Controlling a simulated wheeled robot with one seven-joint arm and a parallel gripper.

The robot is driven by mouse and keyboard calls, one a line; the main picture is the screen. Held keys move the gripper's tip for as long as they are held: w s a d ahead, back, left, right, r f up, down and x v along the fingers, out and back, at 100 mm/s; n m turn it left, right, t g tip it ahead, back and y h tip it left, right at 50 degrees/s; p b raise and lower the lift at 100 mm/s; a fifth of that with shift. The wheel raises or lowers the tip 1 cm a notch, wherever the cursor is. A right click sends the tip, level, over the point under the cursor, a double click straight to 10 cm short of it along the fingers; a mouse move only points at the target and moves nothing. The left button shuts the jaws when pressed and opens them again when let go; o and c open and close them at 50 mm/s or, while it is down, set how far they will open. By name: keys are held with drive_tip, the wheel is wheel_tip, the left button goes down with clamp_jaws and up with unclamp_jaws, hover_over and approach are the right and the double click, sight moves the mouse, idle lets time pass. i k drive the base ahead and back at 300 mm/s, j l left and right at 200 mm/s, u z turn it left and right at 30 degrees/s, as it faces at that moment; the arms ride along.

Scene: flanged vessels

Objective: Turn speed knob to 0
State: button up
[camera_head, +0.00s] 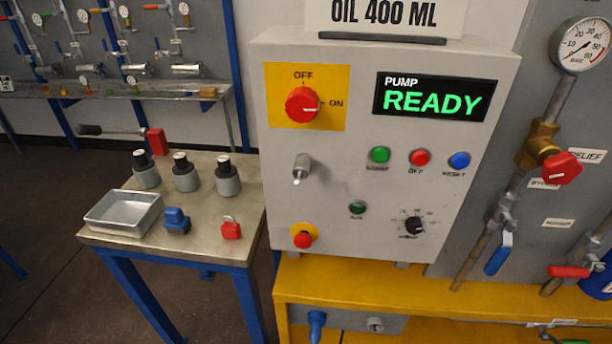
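The speed knob (413,225) is a small black round dial at the lower right of the grey pump control box (340,180). A ring of small scale marks surrounds it; the numbers and the knob's exact pointer direction are too small to read surely. A small label sits under it. The red main switch (303,105) on a yellow plate points right, to ON. My gripper is not in view.
Green (380,154), red (420,157) and blue (459,160) buttons sit above the knob. A toggle (301,168) and red emergency button (303,240) are left. A metal table (190,240) stands left; pipes with a red valve handle (562,168) are right.

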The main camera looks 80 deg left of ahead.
sight(414, 224)
drive_tip(key=u, duration=2.75)
